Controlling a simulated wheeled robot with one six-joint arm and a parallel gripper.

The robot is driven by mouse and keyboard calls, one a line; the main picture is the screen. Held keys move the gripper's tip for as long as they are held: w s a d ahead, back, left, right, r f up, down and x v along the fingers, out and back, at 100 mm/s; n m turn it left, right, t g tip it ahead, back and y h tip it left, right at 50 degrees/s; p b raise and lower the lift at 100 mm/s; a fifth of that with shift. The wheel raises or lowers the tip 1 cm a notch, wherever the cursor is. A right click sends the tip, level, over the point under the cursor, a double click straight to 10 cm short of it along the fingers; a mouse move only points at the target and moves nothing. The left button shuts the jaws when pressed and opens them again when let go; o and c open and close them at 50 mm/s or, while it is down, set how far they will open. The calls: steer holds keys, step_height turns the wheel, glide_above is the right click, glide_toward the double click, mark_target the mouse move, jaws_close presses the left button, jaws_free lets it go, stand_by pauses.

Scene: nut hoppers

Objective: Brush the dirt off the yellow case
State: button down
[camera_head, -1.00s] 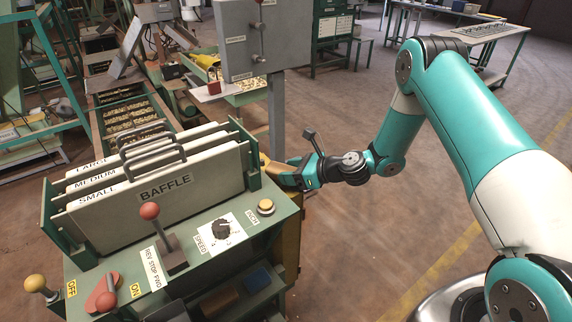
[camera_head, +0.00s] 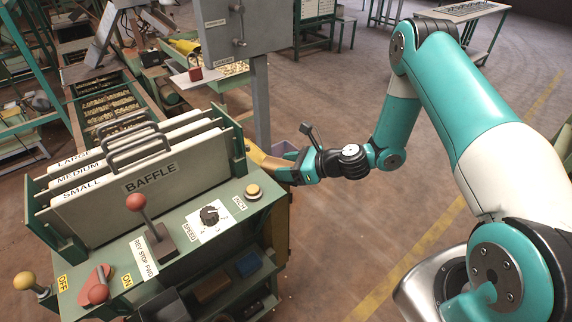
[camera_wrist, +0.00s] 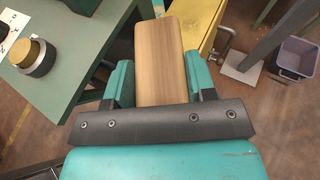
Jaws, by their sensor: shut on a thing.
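My gripper (camera_head: 285,173) is at the right side of the green machine, beside its yellow case (camera_head: 258,158). The yellow case (camera_wrist: 197,22) shows right next to the wooden piece in the wrist view. I cannot tell whether the two touch. Dirt on the case cannot be made out.
The green machine (camera_head: 205,262) has baffle plates (camera_head: 140,180), a red-knobbed lever (camera_head: 136,203) and a speed dial (camera_head: 210,214). A grey post (camera_head: 262,105) stands just behind my gripper. A grey bin (camera_wrist: 296,57) is on the floor. The floor at the right is open.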

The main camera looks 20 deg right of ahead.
step_height(320, 180, up, 6)
steer(key=p, duration=0.5)
steer(key=shift+r, duration=0.1)
steer(key=shift+r+p, duration=1.4)
steer(key=shift+p, duration=0.1)
